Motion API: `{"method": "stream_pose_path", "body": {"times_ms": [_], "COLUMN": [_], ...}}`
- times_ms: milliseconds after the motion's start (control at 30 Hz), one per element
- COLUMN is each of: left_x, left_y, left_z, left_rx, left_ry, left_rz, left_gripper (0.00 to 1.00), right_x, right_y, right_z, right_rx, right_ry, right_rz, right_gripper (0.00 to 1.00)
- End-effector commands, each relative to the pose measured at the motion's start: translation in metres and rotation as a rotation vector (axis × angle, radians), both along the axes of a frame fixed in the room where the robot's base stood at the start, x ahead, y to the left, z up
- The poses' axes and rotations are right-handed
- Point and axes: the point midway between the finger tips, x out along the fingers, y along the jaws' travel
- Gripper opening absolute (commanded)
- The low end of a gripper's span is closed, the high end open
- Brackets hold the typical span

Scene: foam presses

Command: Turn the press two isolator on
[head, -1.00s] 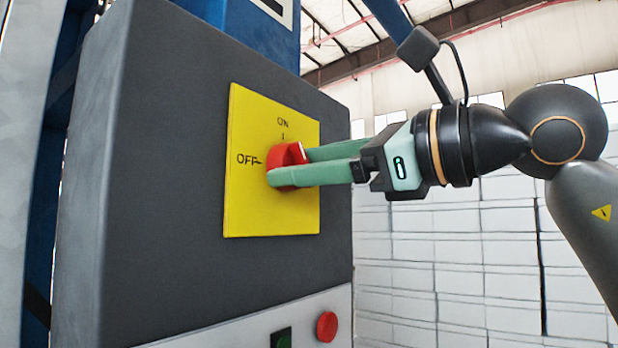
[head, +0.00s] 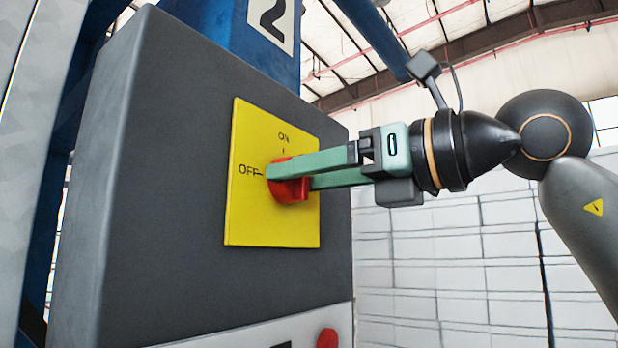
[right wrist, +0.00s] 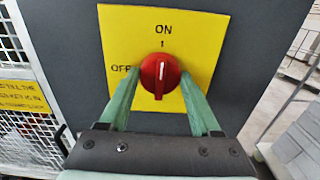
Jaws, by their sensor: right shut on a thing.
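The press two isolator is a red rotary knob (head: 290,190) on a yellow plate (head: 272,228) marked ON at the top and OFF at the left. In the right wrist view the knob (right wrist: 160,76) shows a white line that stands upright, pointing to the ON mark. In the head view the fingers hide this line. My right gripper (head: 290,173) is shut on the knob, with one green finger on each side; its fingers also show in the right wrist view (right wrist: 160,88). My left gripper is in neither view.
The plate sits on a dark grey cabinet (head: 170,150) below a blue column with a "2" sign (head: 273,18). A red button (head: 327,338) is on the pale panel below. In the right wrist view, a mesh guard (right wrist: 30,140) stands at the left. White stacked blocks (head: 480,250) stand behind.

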Motion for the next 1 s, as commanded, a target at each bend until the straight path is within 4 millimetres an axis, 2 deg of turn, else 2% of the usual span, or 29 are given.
{"method": "stream_pose_path", "body": {"times_ms": [333, 367, 600, 867, 1000], "left_x": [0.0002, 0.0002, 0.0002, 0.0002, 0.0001], "left_y": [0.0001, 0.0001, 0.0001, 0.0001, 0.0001], "left_z": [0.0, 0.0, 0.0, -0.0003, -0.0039], "left_rx": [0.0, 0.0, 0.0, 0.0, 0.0], "left_ry": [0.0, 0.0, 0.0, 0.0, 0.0], "left_rz": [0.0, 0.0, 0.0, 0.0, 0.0], "left_gripper": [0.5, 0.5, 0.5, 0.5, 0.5], "right_x": [0.0, 0.0001, 0.0001, -0.0002, -0.0058], "right_y": [0.0001, 0.0001, 0.0001, -0.0005, -0.0091], "right_z": [-0.0002, -0.0003, -0.0002, -0.0002, -0.0008], "right_rx": [0.002, 0.002, 0.001, 0.001, 0.001], "right_ry": [0.004, 0.004, 0.003, 0.002, 0.0], "right_rz": [0.0, 0.0, 0.0, 0.0, -0.002], "right_gripper": [0.09, 0.65, 0.92, 0.94, 0.94]}}
